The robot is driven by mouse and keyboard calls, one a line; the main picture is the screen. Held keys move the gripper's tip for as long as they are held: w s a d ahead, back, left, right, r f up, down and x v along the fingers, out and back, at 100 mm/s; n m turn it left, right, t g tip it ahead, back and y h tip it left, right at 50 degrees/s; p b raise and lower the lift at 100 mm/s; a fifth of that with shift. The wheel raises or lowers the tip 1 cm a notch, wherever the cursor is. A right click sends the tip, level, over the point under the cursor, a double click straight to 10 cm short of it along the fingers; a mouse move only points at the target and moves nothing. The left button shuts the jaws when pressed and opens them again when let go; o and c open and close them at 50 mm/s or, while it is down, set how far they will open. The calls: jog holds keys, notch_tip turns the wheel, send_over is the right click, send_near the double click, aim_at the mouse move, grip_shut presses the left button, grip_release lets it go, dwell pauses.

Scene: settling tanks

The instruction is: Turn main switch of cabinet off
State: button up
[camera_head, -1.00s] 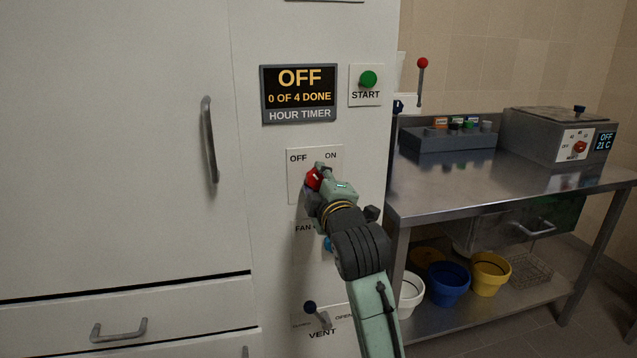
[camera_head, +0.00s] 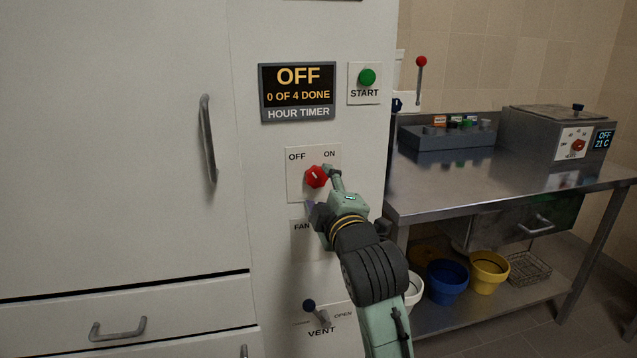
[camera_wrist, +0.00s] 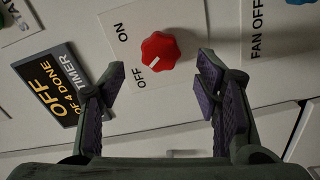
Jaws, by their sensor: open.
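The cabinet's main switch is a red knob (camera_head: 316,177) on a white plate (camera_head: 294,188) marked OFF at left and ON at right. Its white pointer mark leans up and left, to the OFF side. In the wrist view the red knob (camera_wrist: 160,50) shows whole, with its mark towards the OFF label. My gripper (camera_head: 322,191) is open and empty, just in front of and slightly below right of the knob. In the wrist view its fingers (camera_wrist: 161,72) are spread, with the knob beyond and between them and gaps on both sides.
Above sits the hour timer display (camera_head: 298,92) reading OFF, 0 OF 4 DONE, beside a green START button (camera_head: 367,77). A FAN plate (camera_head: 302,240) and a VENT lever (camera_head: 316,312) lie below. A steel table (camera_head: 480,184) stands at right.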

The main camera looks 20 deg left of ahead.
jog(key=v, duration=0.7)
jog(key=shift+a, duration=0.1)
